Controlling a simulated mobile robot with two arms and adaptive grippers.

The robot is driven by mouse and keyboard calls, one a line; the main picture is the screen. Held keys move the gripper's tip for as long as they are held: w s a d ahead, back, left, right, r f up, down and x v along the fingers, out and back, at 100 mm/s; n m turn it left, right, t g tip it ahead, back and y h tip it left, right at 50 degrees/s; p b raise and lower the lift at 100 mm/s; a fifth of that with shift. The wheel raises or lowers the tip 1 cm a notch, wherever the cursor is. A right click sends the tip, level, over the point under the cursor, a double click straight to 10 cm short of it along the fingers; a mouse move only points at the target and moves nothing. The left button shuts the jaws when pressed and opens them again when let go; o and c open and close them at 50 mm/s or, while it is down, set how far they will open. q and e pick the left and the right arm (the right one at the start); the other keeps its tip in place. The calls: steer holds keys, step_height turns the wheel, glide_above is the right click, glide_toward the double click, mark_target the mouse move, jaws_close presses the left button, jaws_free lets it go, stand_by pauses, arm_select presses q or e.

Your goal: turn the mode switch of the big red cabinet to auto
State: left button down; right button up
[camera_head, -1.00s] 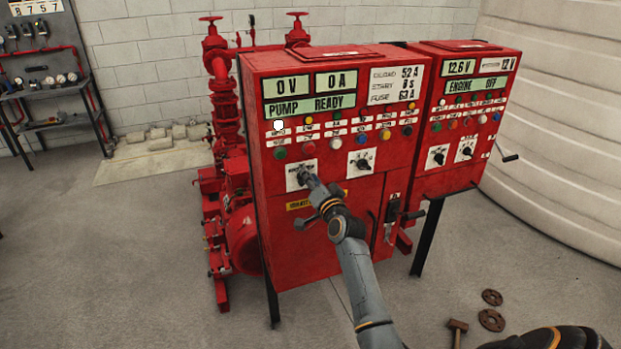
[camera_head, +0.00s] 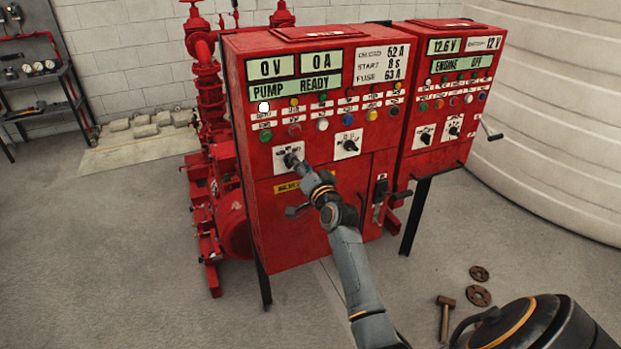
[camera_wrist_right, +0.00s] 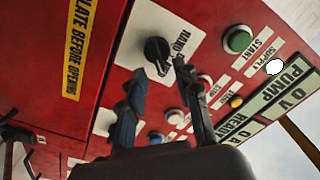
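The big red cabinet (camera_head: 310,225) stands in the middle of the head view. Its mode switch (camera_wrist_right: 157,52) is a black knob on a white plate (camera_head: 281,166) at the left of the lower row; the plate also shows in the wrist view (camera_wrist_right: 165,22), where "HAND" is readable. My right gripper (camera_head: 296,163) is at this switch in the head view. In the wrist view the right gripper (camera_wrist_right: 160,71) has its fingers apart, with the knob just beyond and between the tips. Contact and the knob's exact setting cannot be told. My left gripper is not in view.
A second black switch (camera_head: 348,144) is to the right on the same cabinet. A lever handle (camera_head: 380,190) is lower right. A smaller red cabinet (camera_head: 440,105) stands beside it. A hammer (camera_head: 446,312) and rusty discs (camera_head: 479,296) lie on the floor.

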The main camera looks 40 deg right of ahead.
steer(key=v, duration=1)
steer(key=shift+w+a, duration=0.1)
steer(key=a+f+n+g+y, duration=0.1)
steer(key=a+f+n+g, duration=0.15)
steer(key=f, duration=0.75)
steer(key=a+f+n+g+y, duration=0.1)
steer(key=a+f+g, duration=0.15)
steer(key=f, duration=0.75)
steer(key=s+a+f+n+g+y, duration=0.1)
steer(key=s+a+f, duration=0.25)
steer(key=f, duration=0.35)
steer(key=s+a+f+n+g, duration=0.1)
steer(key=s+a+f+g, duration=0.1)
steer(key=s+f, duration=0.45)
steer(key=s+a+f+n+g+y, duration=0.1)
steer(key=s+a+f+n, duration=0.1)
steer(key=f, duration=0.6)
steer(key=s+a+f+n+g+b, duration=0.1)
steer(key=s+a+f+n+g, duration=0.25)
steer(key=s+f, duration=1)
steer(key=s+f+n+g, duration=0.1)
steer(key=s+f+g, duration=0.1)
steer(key=s, duration=1)
steer(key=s+a+f+n+g, duration=0.1)
steer(key=s+f, duration=0.4)
steer(key=s, duration=0.6)
steer(key=shift+s+a+n+g, duration=0.35)
steer(key=shift+s+n+g, duration=0.05)
steer(key=shift+n+g, duration=0.2)
